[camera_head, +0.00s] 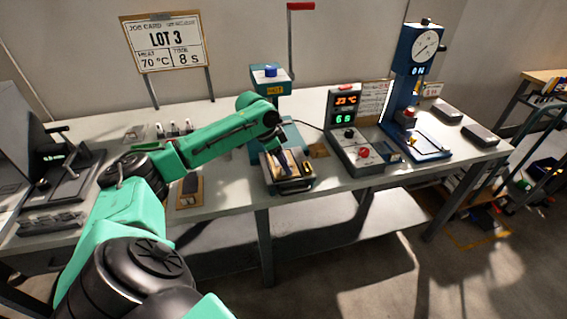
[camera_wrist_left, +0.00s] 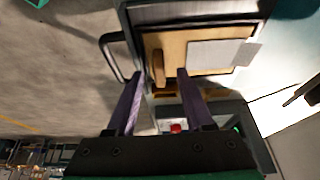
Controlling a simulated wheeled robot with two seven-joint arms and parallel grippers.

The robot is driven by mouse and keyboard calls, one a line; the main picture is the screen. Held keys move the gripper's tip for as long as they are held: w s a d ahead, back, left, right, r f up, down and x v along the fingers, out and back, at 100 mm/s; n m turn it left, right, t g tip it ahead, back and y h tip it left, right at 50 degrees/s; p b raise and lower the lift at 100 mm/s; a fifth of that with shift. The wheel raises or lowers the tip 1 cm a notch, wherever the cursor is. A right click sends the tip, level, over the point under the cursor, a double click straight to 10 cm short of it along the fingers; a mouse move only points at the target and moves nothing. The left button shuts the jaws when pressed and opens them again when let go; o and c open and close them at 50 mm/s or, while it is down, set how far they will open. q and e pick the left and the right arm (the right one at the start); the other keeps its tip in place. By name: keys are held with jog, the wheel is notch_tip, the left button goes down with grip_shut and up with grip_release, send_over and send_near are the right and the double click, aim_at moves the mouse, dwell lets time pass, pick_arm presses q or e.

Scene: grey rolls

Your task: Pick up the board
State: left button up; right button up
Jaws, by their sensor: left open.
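A tan board (camera_wrist_left: 205,68) with a raised wooden bar and a pale flat plate lies in a dark tray with a handle in the left wrist view. In the head view the tray (camera_head: 292,186) is at the table's front edge, and my arm partly hides the board. My left gripper (camera_wrist_left: 160,74) is open, its two purple fingers pointing at the board's near edge, one on each side of the raised bar. Whether they touch is unclear. In the head view the left gripper (camera_head: 282,158) is over the tray. My right gripper is not visible.
A control box (camera_head: 357,150) with lit digits and a blue dial press (camera_head: 415,90) stand to the right. A dark press (camera_head: 65,172) stands left. A small brown block with a dark top (camera_head: 190,190) lies at the front. A job card (camera_head: 165,42) stands behind.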

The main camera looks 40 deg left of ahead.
pick_arm(q)
jog(key=shift+x, duration=0.85)
grip_shut()
jog(key=shift+r, duration=0.15)
